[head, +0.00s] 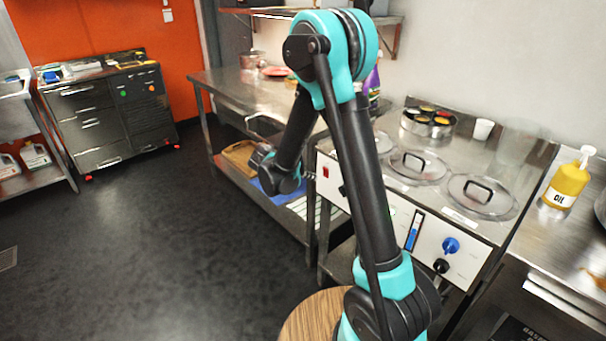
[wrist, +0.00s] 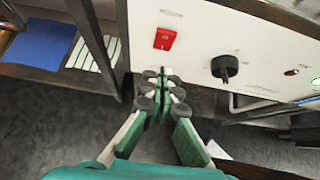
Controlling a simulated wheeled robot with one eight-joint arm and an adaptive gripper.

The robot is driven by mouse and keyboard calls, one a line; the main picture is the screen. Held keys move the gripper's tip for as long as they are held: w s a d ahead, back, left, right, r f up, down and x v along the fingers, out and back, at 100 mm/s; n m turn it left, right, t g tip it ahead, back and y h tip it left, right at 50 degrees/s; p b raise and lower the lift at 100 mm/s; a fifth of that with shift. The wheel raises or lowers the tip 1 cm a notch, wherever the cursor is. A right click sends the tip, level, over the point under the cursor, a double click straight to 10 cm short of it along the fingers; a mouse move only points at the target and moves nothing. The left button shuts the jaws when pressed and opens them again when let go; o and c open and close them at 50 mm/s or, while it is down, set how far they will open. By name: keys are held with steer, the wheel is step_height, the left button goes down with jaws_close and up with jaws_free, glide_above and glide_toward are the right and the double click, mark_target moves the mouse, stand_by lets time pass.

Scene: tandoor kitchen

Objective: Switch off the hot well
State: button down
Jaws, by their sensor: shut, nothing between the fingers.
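The hot well (head: 470,235) is a steel counter unit with a white front panel and round lidded wells on top. A red rocker switch (wrist: 165,39) sits at the left part of the panel in the wrist view; it also shows in the head view (head: 325,171). Which side of the rocker is pressed I cannot tell. A black knob (wrist: 225,67) is to the right of the switch. My gripper (wrist: 163,84) is shut and empty, its dark fingertips just below the switch in the picture. Contact with the panel is not clear. In the head view my arm hides part of the panel.
A blue knob (head: 450,245) and another black knob (head: 441,266) are at the panel's right end. A steel table (head: 225,82) with a lower shelf adjoins on the left. A yellow oil bottle (head: 567,184) stands on the right counter. The dark floor (head: 150,240) at left is clear.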

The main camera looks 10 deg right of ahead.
mark_target(325, 171)
steer(key=shift+w+d+r, duration=0.15)
steer(key=shift+w+d, duration=0.4)
steer(key=shift+d, duration=0.2)
steer(key=shift+w+d+r, duration=0.15)
steer(key=shift+w+d, duration=0.35)
steer(key=shift+d, duration=0.25)
steer(key=shift+w+d+r, duration=0.15)
steer(key=shift+w+d, duration=0.1)
steer(key=shift+d, duration=0.05)
steer(key=shift+r, duration=0.1)
steer(key=shift+r, duration=0.7)
